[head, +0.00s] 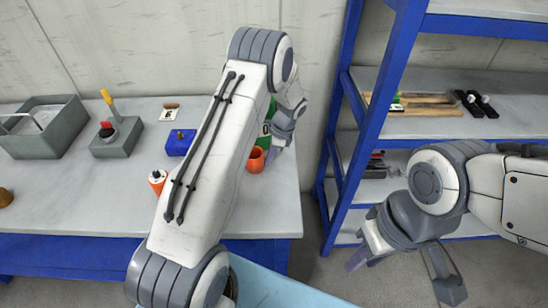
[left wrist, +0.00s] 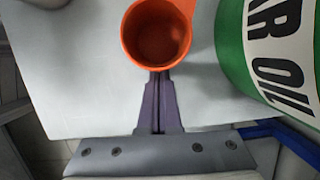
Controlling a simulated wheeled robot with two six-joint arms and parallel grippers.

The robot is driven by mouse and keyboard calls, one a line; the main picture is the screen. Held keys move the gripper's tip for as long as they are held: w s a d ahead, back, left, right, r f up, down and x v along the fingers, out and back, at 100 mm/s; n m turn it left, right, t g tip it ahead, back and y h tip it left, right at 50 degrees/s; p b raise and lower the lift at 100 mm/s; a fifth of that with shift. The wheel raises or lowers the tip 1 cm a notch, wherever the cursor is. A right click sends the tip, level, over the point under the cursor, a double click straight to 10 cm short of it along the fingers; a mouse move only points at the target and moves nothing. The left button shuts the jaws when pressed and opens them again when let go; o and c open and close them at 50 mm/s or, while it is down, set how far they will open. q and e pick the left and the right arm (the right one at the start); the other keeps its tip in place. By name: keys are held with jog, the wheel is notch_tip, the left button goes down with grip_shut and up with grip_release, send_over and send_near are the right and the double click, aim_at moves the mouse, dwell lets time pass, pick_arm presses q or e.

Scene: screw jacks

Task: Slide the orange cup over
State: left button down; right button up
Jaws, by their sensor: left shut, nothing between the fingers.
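The orange cup (head: 255,160) stands upright near the right end of the grey table, partly hidden by my left arm in the head view. In the left wrist view the cup (left wrist: 157,32) is seen from above, open and empty. My left gripper (left wrist: 160,76) is shut with nothing in it, its fingertips at the cup's near side. I cannot tell whether they touch it. A green and white oil can (left wrist: 268,50) stands right of the cup in the left wrist view. My right gripper (head: 405,274) is open and empty, off the table to the right.
An orange and white can (head: 157,182), a blue block (head: 180,142), a grey block (head: 116,138) with a red knob and a grey box (head: 62,133) are on the table (head: 85,205). A blue shelf rack (head: 383,95) stands right of it, across a gap.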

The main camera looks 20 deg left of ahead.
pick_arm(q)
jog(key=shift+a, duration=0.15)
jog(key=d, duration=0.1)
jog(key=w+d, duration=0.1)
jog(key=d, duration=0.1)
jog(key=w+d+r, duration=0.1)
jog(key=shift+d, duration=0.2)
jog(key=s+b+v, duration=0.1)
jog(key=b+v, duration=0.1)
jog(key=v, duration=0.7)
jog(key=s+d+r+n+h, duration=0.1)
jog(key=s+d+r+n, duration=0.1)
jog(key=s+d+r, duration=0.6)
jog(key=s+d+n+h, duration=0.1)
jog(key=s+d, duration=0.1)
jog(key=s, duration=0.6)
jog(key=s+d+r+n+h, duration=0.1)
jog(key=s+d+n, duration=0.1)
jog(key=s, duration=0.7)
jog(key=s+d+r+n+t+h, duration=0.1)
jog(key=s+d, duration=0.2)
jog(key=s, duration=0.5)
jog(key=shift+s+d+r, duration=0.2)
jog(key=shift+s+d, duration=0.2)
